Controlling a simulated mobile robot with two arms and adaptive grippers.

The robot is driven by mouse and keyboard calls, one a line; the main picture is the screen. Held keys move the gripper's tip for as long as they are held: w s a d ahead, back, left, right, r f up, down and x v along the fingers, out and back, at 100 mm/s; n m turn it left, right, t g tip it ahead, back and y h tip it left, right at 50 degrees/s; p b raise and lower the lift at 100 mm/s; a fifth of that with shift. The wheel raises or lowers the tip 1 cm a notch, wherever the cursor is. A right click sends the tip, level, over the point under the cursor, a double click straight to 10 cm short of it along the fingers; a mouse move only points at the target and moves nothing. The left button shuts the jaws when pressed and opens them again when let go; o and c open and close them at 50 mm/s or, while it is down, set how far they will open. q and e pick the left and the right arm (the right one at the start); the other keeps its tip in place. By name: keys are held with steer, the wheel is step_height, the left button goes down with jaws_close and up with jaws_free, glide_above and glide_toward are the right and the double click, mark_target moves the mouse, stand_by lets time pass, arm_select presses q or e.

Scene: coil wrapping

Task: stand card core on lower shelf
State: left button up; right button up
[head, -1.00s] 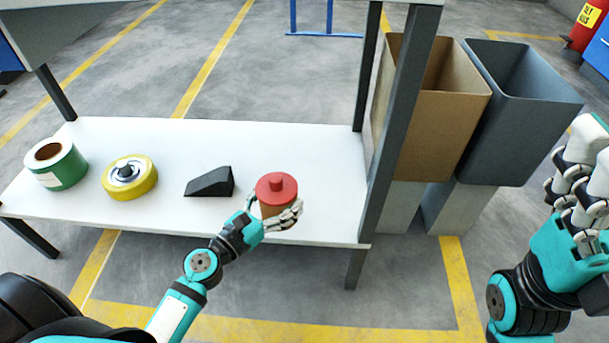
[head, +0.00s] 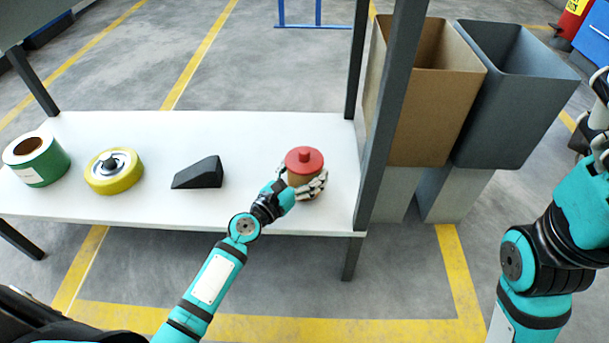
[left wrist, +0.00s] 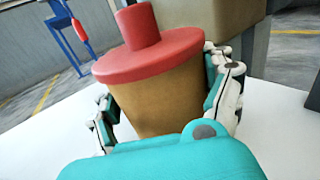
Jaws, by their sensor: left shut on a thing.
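The card core is a brown cylinder with a red flanged cap and knob on top (head: 304,161). It is over the right part of the white lower shelf (head: 100,203), upright in the head view. My left gripper (head: 309,187) is shut on it from the front. In the left wrist view the card core (left wrist: 155,95) sits between the fingers of the left gripper (left wrist: 170,110). Its bottom is hidden, so I cannot tell if it touches the shelf. My right gripper (head: 598,120) is at the right edge, partly cut off, away from the shelf.
On the shelf, left of the core, are a black wedge (head: 198,174), a yellow wheel-like coil (head: 113,172) and a green-and-white roll (head: 37,160). A dark shelf post (head: 388,120) stands just right of the core. Beyond it are a brown bin (head: 430,120) and a grey bin (head: 510,120).

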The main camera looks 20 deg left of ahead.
arm_select(q)
steer(key=shift+r, duration=0.1)
steer(key=shift+f, duration=0.2)
steer(key=o, duration=1.4)
